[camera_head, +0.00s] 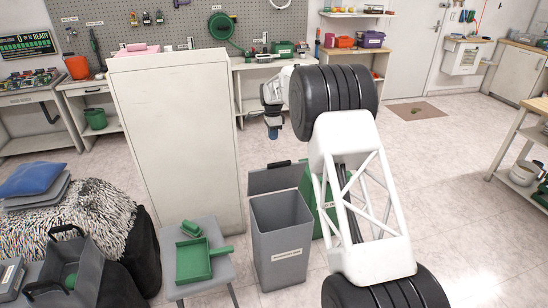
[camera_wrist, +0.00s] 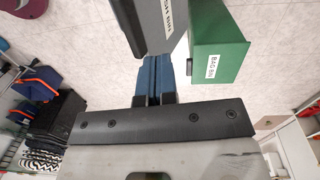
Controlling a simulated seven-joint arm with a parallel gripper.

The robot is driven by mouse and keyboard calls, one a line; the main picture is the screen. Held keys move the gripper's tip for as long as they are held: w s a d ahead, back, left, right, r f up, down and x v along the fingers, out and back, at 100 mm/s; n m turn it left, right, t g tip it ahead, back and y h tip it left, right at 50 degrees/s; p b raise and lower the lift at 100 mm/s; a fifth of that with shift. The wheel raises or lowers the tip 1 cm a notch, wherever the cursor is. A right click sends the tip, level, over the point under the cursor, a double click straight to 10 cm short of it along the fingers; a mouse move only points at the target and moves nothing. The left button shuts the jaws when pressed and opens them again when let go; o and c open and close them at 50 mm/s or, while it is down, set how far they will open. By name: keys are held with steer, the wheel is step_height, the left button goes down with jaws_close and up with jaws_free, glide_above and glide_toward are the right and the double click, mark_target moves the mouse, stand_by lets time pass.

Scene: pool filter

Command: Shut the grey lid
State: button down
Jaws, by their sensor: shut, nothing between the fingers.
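The grey bin (camera_head: 280,245) stands on the floor with its top open and a white label on its front. Its grey lid (camera_head: 275,180) stands raised at the back of the opening, with a dark handle on its upper edge. My gripper (camera_head: 272,133) hangs above and behind the lid in the head view, its blue fingers pointing down and apart from the lid there. In the wrist view my gripper (camera_wrist: 156,62) has its blue fingers together and empty. A grey labelled part of the bin (camera_wrist: 167,20) lies just beyond the fingertips; I cannot tell whether they touch.
A green bin (camera_wrist: 218,45) labelled as a bag bin stands right beside the grey one. A tall pale cabinet (camera_head: 178,140) is on the left. A small grey table (camera_head: 222,270) with a green dustpan (camera_head: 193,260) stands at the front left.

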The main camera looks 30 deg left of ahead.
steer(key=shift+w+a+r+g+h, duration=0.25)
steer(key=shift+w+a+r+h, duration=0.05)
steer(key=shift+a+r, duration=0.3)
steer(key=shift+w+a+r+g+h, duration=0.3)
steer(key=shift+a+r, duration=0.2)
steer(key=shift+r, duration=0.15)
steer(key=shift+f, duration=0.15)
steer(key=shift+s+d+f, duration=0.7)
steer(key=shift+f, duration=1.15)
steer(key=shift+s+d+f, duration=0.7)
steer(key=shift+d+f, duration=0.05)
steer(key=shift+f, duration=1.05)
steer(key=shift+s+d+f, duration=0.7)
steer(key=shift+f, duration=1.15)
steer(key=shift+s+d, duration=0.1)
